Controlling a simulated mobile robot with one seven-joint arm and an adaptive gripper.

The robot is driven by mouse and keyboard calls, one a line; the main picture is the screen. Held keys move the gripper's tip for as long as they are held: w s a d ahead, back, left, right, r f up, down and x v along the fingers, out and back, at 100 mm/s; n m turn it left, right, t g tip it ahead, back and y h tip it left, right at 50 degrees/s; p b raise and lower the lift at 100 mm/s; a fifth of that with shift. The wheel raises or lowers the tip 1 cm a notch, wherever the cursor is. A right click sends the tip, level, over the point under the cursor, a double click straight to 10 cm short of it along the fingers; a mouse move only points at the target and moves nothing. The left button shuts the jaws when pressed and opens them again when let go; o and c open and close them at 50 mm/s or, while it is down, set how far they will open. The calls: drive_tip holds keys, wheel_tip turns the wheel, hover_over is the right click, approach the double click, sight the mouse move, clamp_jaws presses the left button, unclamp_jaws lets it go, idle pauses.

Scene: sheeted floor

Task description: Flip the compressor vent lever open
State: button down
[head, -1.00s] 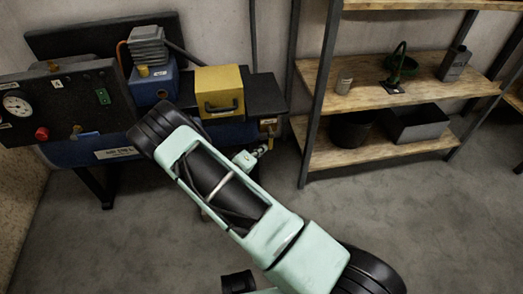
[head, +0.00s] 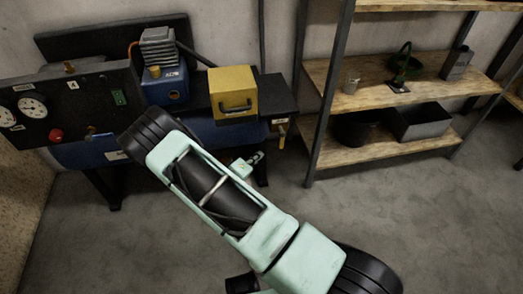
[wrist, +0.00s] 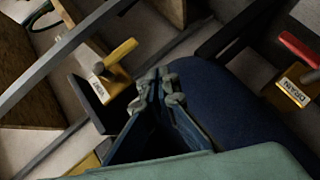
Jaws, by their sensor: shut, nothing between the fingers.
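In the wrist view, a yellow lever (wrist: 121,52) sits left of my gripper (wrist: 158,88), with a small white label (wrist: 98,89) beside it that I cannot read for certain. The fingertips are together and empty, a short way right of this lever with a visible gap in the picture. In the head view, a yellow lever (head: 282,137) hangs at the right end of the compressor bench, under a small label. My gripper (head: 256,158) shows below and left of it, partly hidden by my arm. The dark blue tank (wrist: 235,115) lies behind and right of the fingers.
A red lever (wrist: 298,48) with a yellow plate reading DRAIN is at the right of the wrist view. A yellow box (head: 232,95) and a blue compressor unit (head: 164,84) stand on the bench. A shelf (head: 395,85) stands to the right. The floor in front is clear.

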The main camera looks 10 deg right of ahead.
drive_tip(key=s+a+p, duration=0.1)
drive_tip(key=s+a, duration=0.3)
drive_tip(key=shift+s+a, duration=0.2)
drive_tip(key=shift+s, duration=0.1)
drive_tip(key=shift+r, duration=0.1)
